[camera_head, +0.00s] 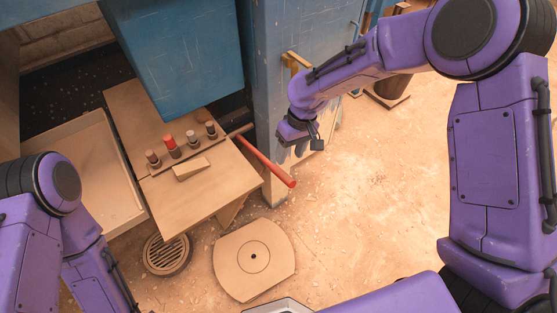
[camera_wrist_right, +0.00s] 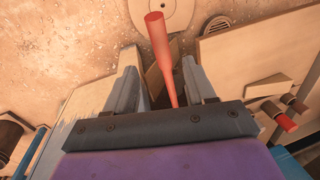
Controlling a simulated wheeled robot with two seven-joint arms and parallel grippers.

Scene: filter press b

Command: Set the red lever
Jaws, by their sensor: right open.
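The red lever (camera_head: 266,162) sticks out from the blue press column beside the wooden table, its thicker free end pointing down and right in the head view. My right gripper (camera_head: 293,146) is close to the lever, just above and right of it in that view. In the right wrist view the lever (camera_wrist_right: 159,45) runs between the two spread fingers of the open gripper (camera_wrist_right: 158,75), its free end reaching beyond the fingertips. I cannot tell whether a finger touches it. My left arm is at the lower left; its gripper is out of view.
The wooden table (camera_head: 205,217) holds several small knobs, one a red-topped peg (camera_head: 172,148), and a small wedge (camera_head: 191,169). A round floor drain (camera_head: 167,255) and a pale round-holed plate (camera_head: 254,273) lie in front. The sandy floor to the right is mostly clear.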

